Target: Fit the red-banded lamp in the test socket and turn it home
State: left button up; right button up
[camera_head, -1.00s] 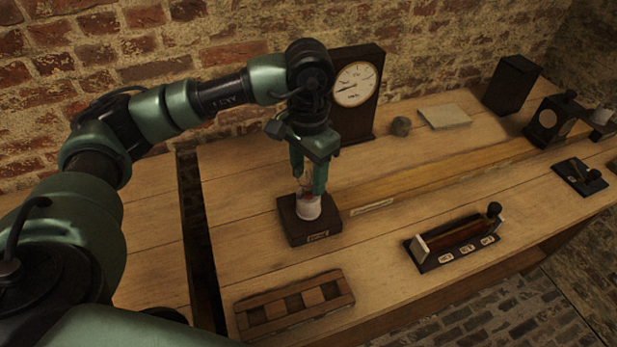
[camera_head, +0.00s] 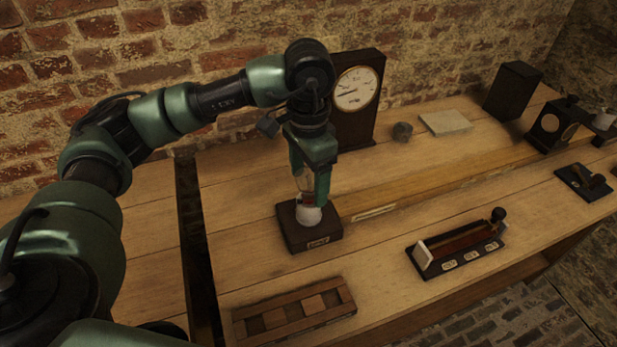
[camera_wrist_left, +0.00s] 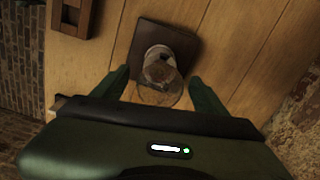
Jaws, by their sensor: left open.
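The test socket is a white cylinder (camera_head: 308,215) on a dark wooden block (camera_head: 292,234) with a small label on its front. The red-banded lamp (camera_head: 307,198) stands in the top of the socket, its red band just above the white rim and its glass bulb above that. My left gripper (camera_head: 311,188) points down over it, with its fingers on either side of the bulb. In the left wrist view the fingers (camera_wrist_left: 160,92) are spread, with a gap on both sides of the glass bulb (camera_wrist_left: 157,94). Whether the lamp is fully seated cannot be told. My right gripper is not in view.
A slotted wooden rack (camera_head: 294,312) lies at the front left. A slide instrument with a black knob (camera_head: 458,246) sits to the right. A dial gauge in a dark case (camera_head: 357,92) stands behind the gripper. The bench between is mostly clear.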

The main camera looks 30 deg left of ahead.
pick_arm(q)
notch_tip(320, 180, up, 8)
jog(key=shift+f+b, duration=0.1)
jog(key=shift+b, duration=0.35)
